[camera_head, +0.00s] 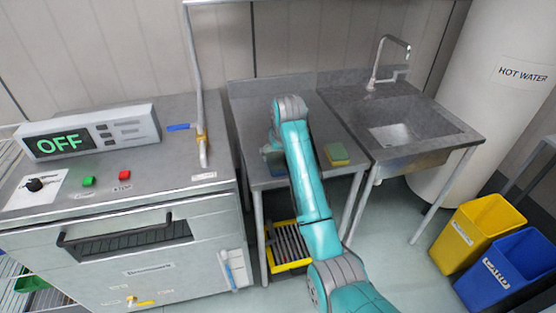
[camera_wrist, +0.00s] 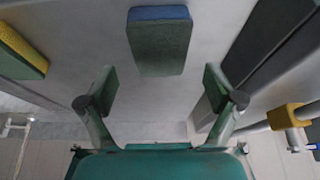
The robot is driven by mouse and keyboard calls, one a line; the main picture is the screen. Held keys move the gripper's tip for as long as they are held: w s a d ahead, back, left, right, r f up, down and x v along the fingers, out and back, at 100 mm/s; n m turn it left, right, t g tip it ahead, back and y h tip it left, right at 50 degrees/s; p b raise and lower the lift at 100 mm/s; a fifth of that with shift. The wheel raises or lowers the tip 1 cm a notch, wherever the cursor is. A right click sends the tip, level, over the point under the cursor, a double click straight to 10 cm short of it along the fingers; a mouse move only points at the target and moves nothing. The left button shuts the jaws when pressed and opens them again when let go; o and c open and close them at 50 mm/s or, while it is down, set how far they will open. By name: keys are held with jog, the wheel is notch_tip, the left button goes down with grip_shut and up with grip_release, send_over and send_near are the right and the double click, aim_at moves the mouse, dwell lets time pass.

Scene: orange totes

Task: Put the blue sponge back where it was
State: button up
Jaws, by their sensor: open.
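The blue sponge (camera_wrist: 160,13), blue on one side and green on the face toward me, is at the top middle of the wrist view. In the head view a blue-edged sponge (camera_head: 270,155) lies on the steel table, mostly hidden by my arm. My gripper (camera_wrist: 160,84) is open and empty, its two fingers spread wide. In the wrist view the sponge is centred between them, apart from both fingers. A yellow and green sponge (camera_head: 336,154) lies on the table further right; it shows at the left of the wrist view (camera_wrist: 22,52).
The steel table (camera_head: 258,106) stands between a machine (camera_head: 140,220) reading OFF and a sink (camera_head: 395,133). A black and yellow crate (camera_head: 290,247) sits under the table. Yellow (camera_head: 475,235) and blue (camera_head: 505,270) bins stand at the right. Free tabletop lies between the sponges.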

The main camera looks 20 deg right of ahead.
jog(key=v, duration=0.6)
jog(key=shift+s+r, duration=0.2)
jog(key=shift+r, duration=0.15)
